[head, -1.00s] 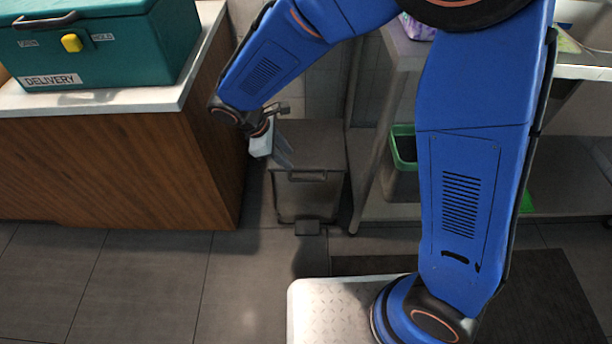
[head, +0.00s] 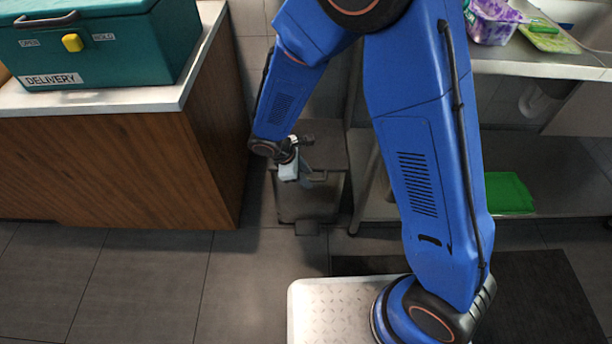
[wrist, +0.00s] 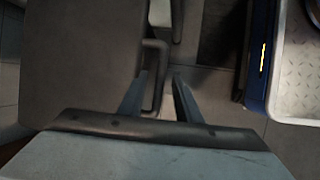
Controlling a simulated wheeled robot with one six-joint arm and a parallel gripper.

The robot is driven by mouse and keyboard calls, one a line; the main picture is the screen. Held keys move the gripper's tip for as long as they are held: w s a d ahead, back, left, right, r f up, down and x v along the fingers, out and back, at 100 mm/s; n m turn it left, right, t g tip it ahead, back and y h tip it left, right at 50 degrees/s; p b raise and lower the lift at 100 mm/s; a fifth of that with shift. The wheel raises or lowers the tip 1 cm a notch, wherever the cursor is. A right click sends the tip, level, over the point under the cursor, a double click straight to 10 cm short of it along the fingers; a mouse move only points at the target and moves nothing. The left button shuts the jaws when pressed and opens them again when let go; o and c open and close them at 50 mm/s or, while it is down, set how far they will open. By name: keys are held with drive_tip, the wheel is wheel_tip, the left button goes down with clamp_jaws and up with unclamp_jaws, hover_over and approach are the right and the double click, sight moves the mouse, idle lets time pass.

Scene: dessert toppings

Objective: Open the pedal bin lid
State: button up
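The grey pedal bin (head: 308,205) stands on the floor between the wooden counter and the steel shelving. Its flat lid (head: 330,145) looks shut, with a bar handle along the front edge. The pedal (head: 307,228) is at its base. My gripper (head: 308,180) is in front of the lid, at the handle, and covers part of it. In the wrist view, the lid (wrist: 80,60) fills the left side, and the handle (wrist: 163,60) shows between the spread fingers of my gripper (wrist: 161,76). The fingers are open; I cannot tell whether either touches the handle.
The wooden counter (head: 120,170) with a teal delivery box (head: 110,50) stands close on the left. Steel shelving (head: 545,200) with a green tray (head: 508,192) is on the right. The floor in front of the bin is clear up to my base.

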drive_tip(key=shift+f, duration=0.1)
clamp_jaws()
drive_tip(key=shift+w, duration=0.1)
drive_tip(key=shift+w+r, duration=0.1)
drive_tip(key=shift+r, duration=0.55)
drive_tip(key=w+r+n+g, duration=0.1)
drive_tip(key=w+r+g, duration=0.4)
drive_tip(key=w+r, duration=1.4)
wheel_tip(320, 180, up, 4)
drive_tip(key=shift+d+r+g, duration=0.2)
drive_tip(key=shift+d+g, duration=0.2)
drive_tip(key=shift+d, duration=0.05)
